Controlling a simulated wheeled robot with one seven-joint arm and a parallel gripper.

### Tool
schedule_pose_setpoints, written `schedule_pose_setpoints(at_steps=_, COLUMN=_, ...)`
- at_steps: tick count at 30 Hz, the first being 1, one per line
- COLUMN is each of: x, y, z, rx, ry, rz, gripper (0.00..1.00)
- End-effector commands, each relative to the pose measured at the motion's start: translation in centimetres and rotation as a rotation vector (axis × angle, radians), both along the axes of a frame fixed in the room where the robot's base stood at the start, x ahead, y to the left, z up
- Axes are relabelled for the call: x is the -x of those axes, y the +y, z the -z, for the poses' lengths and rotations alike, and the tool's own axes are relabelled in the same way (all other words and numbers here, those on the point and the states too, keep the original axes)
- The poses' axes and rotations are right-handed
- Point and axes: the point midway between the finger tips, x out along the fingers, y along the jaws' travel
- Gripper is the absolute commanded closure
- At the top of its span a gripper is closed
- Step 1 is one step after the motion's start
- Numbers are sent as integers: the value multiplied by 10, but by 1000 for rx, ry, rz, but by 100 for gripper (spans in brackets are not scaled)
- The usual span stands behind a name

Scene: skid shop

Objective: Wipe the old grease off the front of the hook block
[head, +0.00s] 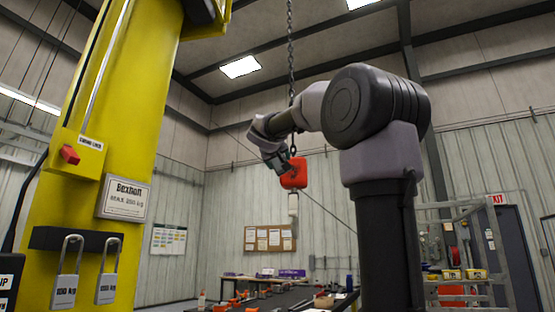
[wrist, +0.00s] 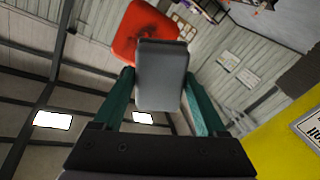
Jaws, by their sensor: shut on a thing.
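The red hook block (head: 294,173) hangs on a chain (head: 290,50) in the middle of the head view. It also shows at the top of the wrist view (wrist: 138,28), partly covered by a grey block-shaped pad (wrist: 161,78). My gripper (wrist: 160,88) is shut on this pad, with one teal finger on each side of it. In the head view my gripper (head: 277,163) is at the left side of the hook block. The pad overlaps the block in the wrist view; I cannot tell whether they touch. I cannot make out grease on the visible red surface.
A yellow column (head: 110,130) with padlocks (head: 66,275) stands at the left. A long bench (head: 290,299) with small items lies low behind. A metal rack (head: 460,285) stands at the right. The air around the hanging block looks clear.

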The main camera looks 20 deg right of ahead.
Motion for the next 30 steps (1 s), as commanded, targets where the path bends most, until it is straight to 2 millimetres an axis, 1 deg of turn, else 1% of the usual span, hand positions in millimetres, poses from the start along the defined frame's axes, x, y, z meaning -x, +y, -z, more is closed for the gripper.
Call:
schedule_pose_setpoints(at_steps=9, x=-25, y=-16, z=0, rx=-1, ry=-1, rz=0, gripper=70)
schedule_pose_setpoints(at_steps=15, x=-36, y=-25, z=0, rx=-1, ry=-1, rz=0, gripper=70)
schedule_pose_setpoints(at_steps=21, x=-42, y=-28, z=0, rx=1, ry=-1, rz=0, gripper=70)
schedule_pose_setpoints(at_steps=30, x=-43, y=-29, z=0, rx=1, ry=-1, rz=0, gripper=70)
